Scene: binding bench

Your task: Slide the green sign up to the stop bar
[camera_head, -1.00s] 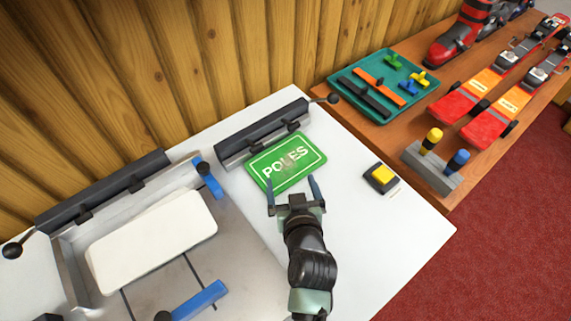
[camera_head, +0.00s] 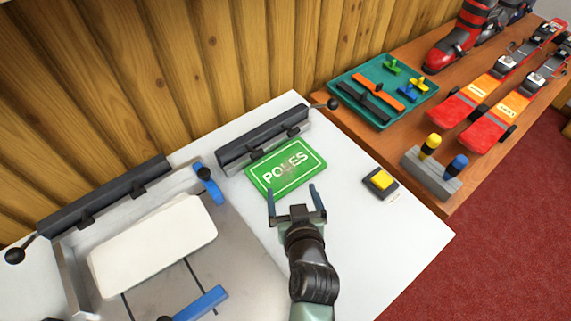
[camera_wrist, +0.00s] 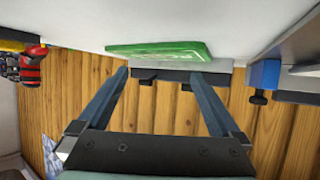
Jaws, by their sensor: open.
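The green sign (camera_head: 286,167), lettered "POLES", lies flat on the white bench. Its far long edge runs along the dark stop bar (camera_head: 240,151), very close to it. I cannot tell whether they touch. My gripper (camera_head: 292,189) is open and empty at the sign's near edge, with its left fingertip overlapping that edge in the head view. In the wrist view, the sign (camera_wrist: 160,49) and the bar (camera_wrist: 180,77) show beyond the fingertips (camera_wrist: 160,72). The sign is not between the fingers.
A metal tray (camera_head: 240,268) with a white block (camera_head: 150,245), blue clamps and its own dark bar stands at left. A yellow button (camera_head: 381,181) is right of the sign. A teal tray of tools (camera_head: 345,100) and skis (camera_head: 480,110) lie on the wooden bench.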

